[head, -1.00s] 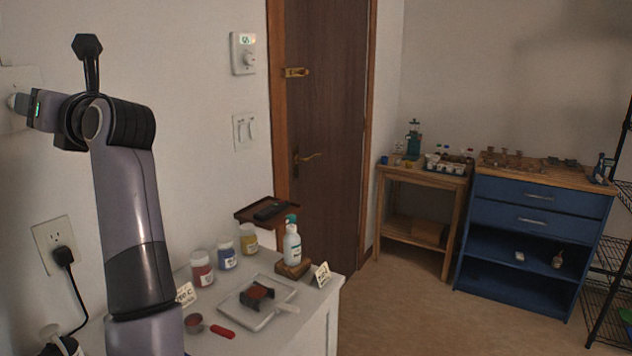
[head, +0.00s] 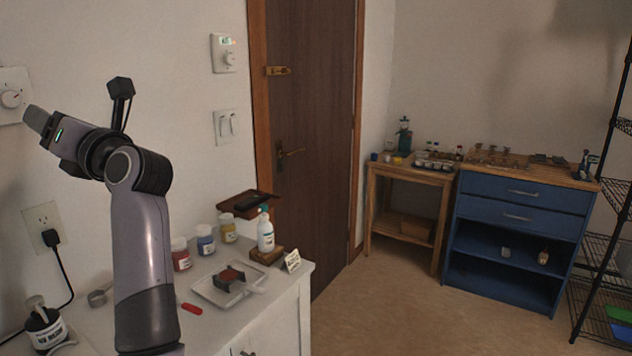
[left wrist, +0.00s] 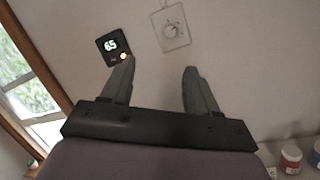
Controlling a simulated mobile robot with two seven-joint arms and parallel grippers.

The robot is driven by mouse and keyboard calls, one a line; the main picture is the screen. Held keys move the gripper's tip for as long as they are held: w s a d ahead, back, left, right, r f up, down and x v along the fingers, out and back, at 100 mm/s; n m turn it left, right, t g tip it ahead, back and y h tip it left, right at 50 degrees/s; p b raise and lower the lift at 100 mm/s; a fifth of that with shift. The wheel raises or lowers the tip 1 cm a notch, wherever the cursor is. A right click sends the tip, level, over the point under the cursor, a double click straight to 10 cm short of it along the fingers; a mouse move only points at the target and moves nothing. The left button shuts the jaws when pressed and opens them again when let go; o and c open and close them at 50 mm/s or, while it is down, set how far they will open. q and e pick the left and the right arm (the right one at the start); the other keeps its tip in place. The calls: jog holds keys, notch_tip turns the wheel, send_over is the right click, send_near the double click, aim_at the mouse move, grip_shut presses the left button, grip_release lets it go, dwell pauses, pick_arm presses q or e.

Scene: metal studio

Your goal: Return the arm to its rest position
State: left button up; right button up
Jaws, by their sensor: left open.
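My left arm rises from the bottom of the head view, bent at the top. Its gripper (head: 42,124) points up and left, in front of the wall near a white dial plate (head: 12,97). In the left wrist view the two fingers of the left gripper (left wrist: 158,84) stand apart with nothing between them. They face the wall, where a dark display (left wrist: 113,45) and a dial plate (left wrist: 171,26) show beyond the fingertips. My right gripper is in neither view.
A white cabinet (head: 262,318) below holds a tray (head: 206,290), several jars and a spray bottle (head: 265,232). A plugged-in cord (head: 62,268) hangs at the left wall. A wooden table (head: 408,174) and blue drawer unit (head: 515,212) stand far right. The floor between is clear.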

pick_arm(q)
jog(key=s+d+f+m+t+h, duration=0.1)
jog(key=d+f+m+t+h, duration=0.45)
jog(key=f+m, duration=0.6)
jog(key=d+f+m+t+h, duration=0.45)
jog(key=f+m+h, duration=0.25)
jog(key=f+m, duration=0.45)
jog(key=s+d+f+m+t+h, duration=0.1)
jog(key=d+f+m+t+h, duration=0.4)
jog(key=f+m, duration=0.6)
jog(key=s+d+f+m+g+h, duration=0.1)
jog(key=s+d+f+m+g, duration=0.1)
jog(key=s+f+m+g, duration=0.2)
jog(key=s+d+f+m+g+h, duration=0.1)
jog(key=s+f+m+g, duration=0.3)
jog(key=s+f, duration=0.6)
jog(key=s+d+f+m+g+h, duration=0.2)
jog(key=s+d+f+m+g, duration=0.1)
jog(key=s+f, duration=0.4)
notch_tip(320, 180, down, 2)
jog(key=shift+s+d+f+m+g, duration=0.3)
jog(key=shift+m+g, duration=0.2)
jog(key=shift+g, duration=0.2)
jog(key=shift+r, duration=0.1)
